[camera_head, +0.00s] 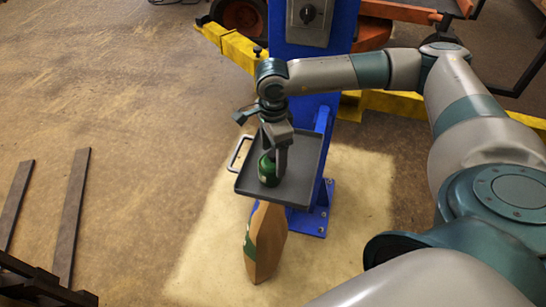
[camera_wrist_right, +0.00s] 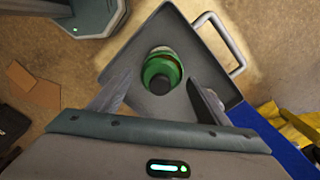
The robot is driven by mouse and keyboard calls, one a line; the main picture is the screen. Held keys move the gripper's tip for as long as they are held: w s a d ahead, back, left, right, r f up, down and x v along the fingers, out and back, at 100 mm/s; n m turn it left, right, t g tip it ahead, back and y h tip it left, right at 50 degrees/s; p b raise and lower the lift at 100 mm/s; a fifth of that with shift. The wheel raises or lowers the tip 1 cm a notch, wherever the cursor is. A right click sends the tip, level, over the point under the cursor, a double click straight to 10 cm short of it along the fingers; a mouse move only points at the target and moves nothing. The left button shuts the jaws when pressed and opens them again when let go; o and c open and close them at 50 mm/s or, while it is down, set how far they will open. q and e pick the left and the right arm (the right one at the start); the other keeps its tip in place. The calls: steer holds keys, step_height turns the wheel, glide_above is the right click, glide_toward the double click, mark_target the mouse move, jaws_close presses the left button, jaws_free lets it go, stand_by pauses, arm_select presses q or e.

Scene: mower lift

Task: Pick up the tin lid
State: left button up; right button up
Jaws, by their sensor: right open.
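A small green container (camera_head: 268,171) stands on the dark grey tray (camera_head: 301,188) fixed to the blue post. In the right wrist view the container (camera_wrist_right: 160,66) has a green body, a pale band and a dark round top (camera_wrist_right: 159,84). I cannot tell whether this top is the tin lid, and no separate lid shows. My right gripper (camera_head: 273,160) points down over the tray. In the wrist view its open fingers (camera_wrist_right: 155,98) lie to either side of the container, with gaps on both sides. In the head view a finger hides part of the container. My left gripper is out of view.
The tray has a raised rim and a pale handle (camera_head: 238,153) on its left. The blue post (camera_head: 328,125) rises right behind it. A brown, partly green and blue piece (camera_head: 266,240) is below the tray. Yellow beams (camera_head: 235,46) lie behind. The floor at left is mostly clear.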

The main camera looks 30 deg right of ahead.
stand_by(0.3)
steer(key=c, duration=1.1)
steer(key=shift+c, duration=0.7)
steer(key=shift+c, duration=0.6)
steer(key=shift+r+b, duration=0.2)
steer(key=shift+b, duration=0.1)
steer(key=c, duration=0.4)
steer(key=shift+r+b, duration=0.6)
steer(key=shift+r, duration=0.05)
jaws_close()
steer(key=shift+s+d+r+b, duration=0.1)
steer(key=shift+d+r+b, duration=0.05)
steer(key=shift+r+b, duration=0.35)
steer(key=shift+s+d+r+b, duration=0.15)
steer(key=shift+r+b, duration=0.2)
steer(key=shift+r, duration=0.25)
steer(key=s+d+r+b, duration=0.5)
steer(key=s+d+r, duration=0.2)
steer(key=d, duration=0.1)
steer(key=shift+s, duration=0.15)
